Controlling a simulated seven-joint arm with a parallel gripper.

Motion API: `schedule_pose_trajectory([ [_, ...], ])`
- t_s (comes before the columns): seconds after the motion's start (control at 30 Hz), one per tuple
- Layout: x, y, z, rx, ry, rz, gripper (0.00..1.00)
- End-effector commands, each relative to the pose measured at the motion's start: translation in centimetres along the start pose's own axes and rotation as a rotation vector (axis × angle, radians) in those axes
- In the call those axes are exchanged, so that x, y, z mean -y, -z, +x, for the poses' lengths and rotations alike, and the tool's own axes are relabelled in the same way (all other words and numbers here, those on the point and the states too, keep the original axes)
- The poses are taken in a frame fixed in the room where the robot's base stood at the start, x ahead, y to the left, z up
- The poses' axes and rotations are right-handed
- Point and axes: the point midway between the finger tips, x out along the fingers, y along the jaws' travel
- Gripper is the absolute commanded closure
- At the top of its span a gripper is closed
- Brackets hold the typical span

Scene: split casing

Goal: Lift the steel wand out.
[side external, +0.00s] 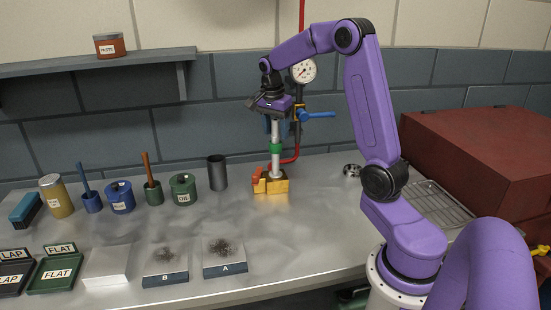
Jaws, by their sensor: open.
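The steel wand (276,164) is a light metal rod with a green band. It stands upright in a small yellow block (271,186) that has a red part at its left, on the metal bench. My gripper (272,118) points down over the wand's top end, with its jaws open. The wand's top is partly hidden by the gripper, and I cannot tell whether the jaws touch it. The wand's lower end is hidden in or behind the block.
A gauge (303,70) and a pipe with a blue lever (318,115) are on the wall close behind. A dark cup (217,173) stands left of the block, with several pots beyond. Trays A (225,268) and B (165,281) lie in front. A red box (485,150) is at right.

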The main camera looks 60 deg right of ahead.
Motion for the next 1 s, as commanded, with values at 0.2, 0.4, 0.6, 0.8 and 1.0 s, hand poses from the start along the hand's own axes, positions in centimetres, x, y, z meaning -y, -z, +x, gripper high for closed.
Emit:
schedule_pose_trajectory([
  [0.2, 0.0, 0.0, 0.0, 0.0, 0.0, 0.0, 1.0],
  [0.4, 0.0, 0.0, -0.1, -0.001, 0.001, 0.0, 1.0],
  [0.6, 0.1, 0.1, -0.6, -0.001, 0.003, 0.001, 1.0],
  [0.8, 0.1, 0.6, -3.6, -0.002, 0.007, 0.001, 1.0],
  [1.0, 0.1, 1.1, -7.3, -0.002, 0.006, 0.001, 1.0],
])
